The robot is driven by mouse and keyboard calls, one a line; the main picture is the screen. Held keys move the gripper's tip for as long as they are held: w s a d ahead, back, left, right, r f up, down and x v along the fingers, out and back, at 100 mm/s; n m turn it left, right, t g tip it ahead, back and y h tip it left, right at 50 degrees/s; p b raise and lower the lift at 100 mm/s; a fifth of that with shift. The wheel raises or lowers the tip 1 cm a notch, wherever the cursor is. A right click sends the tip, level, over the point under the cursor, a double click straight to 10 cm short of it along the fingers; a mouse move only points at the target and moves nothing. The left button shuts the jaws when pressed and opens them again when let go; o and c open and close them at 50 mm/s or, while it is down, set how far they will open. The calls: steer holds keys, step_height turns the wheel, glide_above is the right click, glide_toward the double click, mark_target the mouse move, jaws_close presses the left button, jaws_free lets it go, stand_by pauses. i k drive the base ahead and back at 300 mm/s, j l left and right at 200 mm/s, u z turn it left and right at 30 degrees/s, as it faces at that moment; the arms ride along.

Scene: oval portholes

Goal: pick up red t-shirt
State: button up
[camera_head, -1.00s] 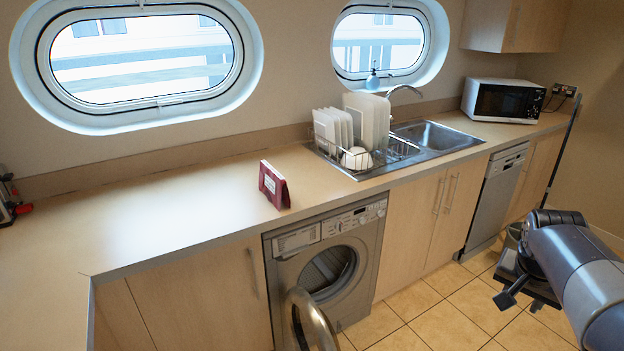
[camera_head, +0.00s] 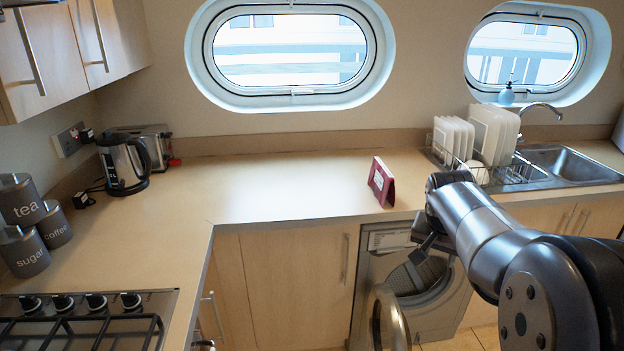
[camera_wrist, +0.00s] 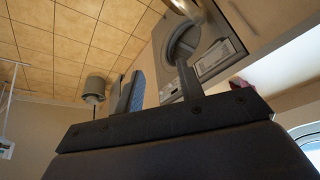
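No red t-shirt shows in either view. The washing machine (camera_head: 378,275) stands under the counter with its round door (camera_head: 391,318) swung open toward me. Its drum opening is dark, and I cannot make out what is inside. My gripper (camera_head: 424,248) overlaps the washing machine's upper part in the head view. In the wrist view my gripper (camera_wrist: 160,88) has its two fingers apart with nothing between them. The washing machine (camera_wrist: 222,57) shows beyond the fingers there.
A dark red folded card (camera_head: 382,183) stands on the counter (camera_head: 270,185). A kettle (camera_head: 124,164), canisters (camera_head: 55,225) and a hob (camera_head: 80,305) are at left. A dish rack (camera_head: 480,175) and sink (camera_head: 570,165) are at right. A grey bin (camera_wrist: 95,88) stands on the tiled floor.

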mark_target(382, 183)
steer(key=i+l+u, duration=0.65)
steer(key=l, duration=0.2)
steer(key=l+u, duration=0.2)
steer(key=l, duration=0.15)
steer(key=i+l+u, duration=0.25)
steer(key=l+u, duration=0.2)
steer(key=l, duration=0.3)
steer(key=i+l, duration=0.1)
steer(key=l, duration=0.65)
steer(key=i, duration=0.05)
